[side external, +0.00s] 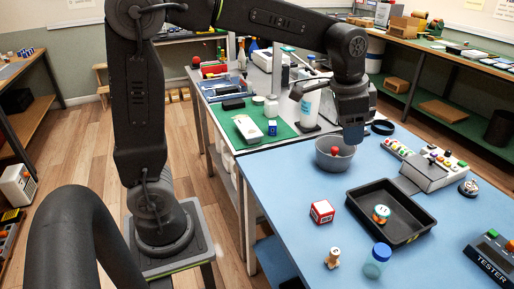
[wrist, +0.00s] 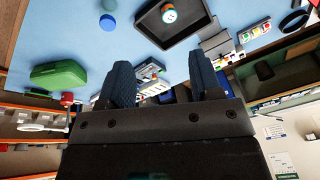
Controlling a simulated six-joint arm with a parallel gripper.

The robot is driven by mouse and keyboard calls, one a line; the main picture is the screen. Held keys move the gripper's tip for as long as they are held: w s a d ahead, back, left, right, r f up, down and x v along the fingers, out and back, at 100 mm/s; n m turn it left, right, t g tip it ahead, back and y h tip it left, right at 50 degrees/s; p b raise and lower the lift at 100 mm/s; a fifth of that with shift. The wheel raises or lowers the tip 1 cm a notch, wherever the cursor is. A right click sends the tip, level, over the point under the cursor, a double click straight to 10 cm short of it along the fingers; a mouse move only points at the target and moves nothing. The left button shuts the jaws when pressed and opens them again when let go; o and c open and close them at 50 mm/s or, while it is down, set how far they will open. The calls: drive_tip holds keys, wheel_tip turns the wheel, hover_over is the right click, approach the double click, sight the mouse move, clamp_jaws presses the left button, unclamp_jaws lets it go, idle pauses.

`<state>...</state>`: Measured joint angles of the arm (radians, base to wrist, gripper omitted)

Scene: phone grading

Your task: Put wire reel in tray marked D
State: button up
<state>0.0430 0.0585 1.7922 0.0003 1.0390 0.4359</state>
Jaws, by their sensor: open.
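A small round teal-and-white object with red marks (side external: 381,213), which looks like the wire reel, sits inside a black tray (side external: 418,238) on the blue table. In the wrist view the round object (wrist: 168,13) shows from above in the tray (wrist: 187,38) at the top. I cannot read a D on the tray. My gripper (side external: 353,140) points down beside the grey bowl (side external: 334,162), behind the tray and apart from the reel. In the wrist view its two fingers (wrist: 163,82) are spread with nothing held between them.
The bowl holds a red ball (side external: 335,150). A red-and-white box (side external: 321,211), a small wooden piece (side external: 332,258) and a blue-lidded jar (side external: 376,262) stand left and in front of the tray. A tester (side external: 490,258) is at right. A white bottle (side external: 309,108) stands behind the bowl.

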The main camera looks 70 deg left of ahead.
drive_tip(key=s+a+f+n+t, duration=0.1)
drive_tip(key=s+n, duration=0.1)
drive_tip(key=s, duration=0.8)
drive_tip(key=s+n+t, duration=0.1)
drive_tip(key=s+n, duration=0.2)
drive_tip(key=s, duration=0.7)
drive_tip(key=shift+a+f+t, duration=0.35)
drive_tip(key=shift+f+t, duration=0.05)
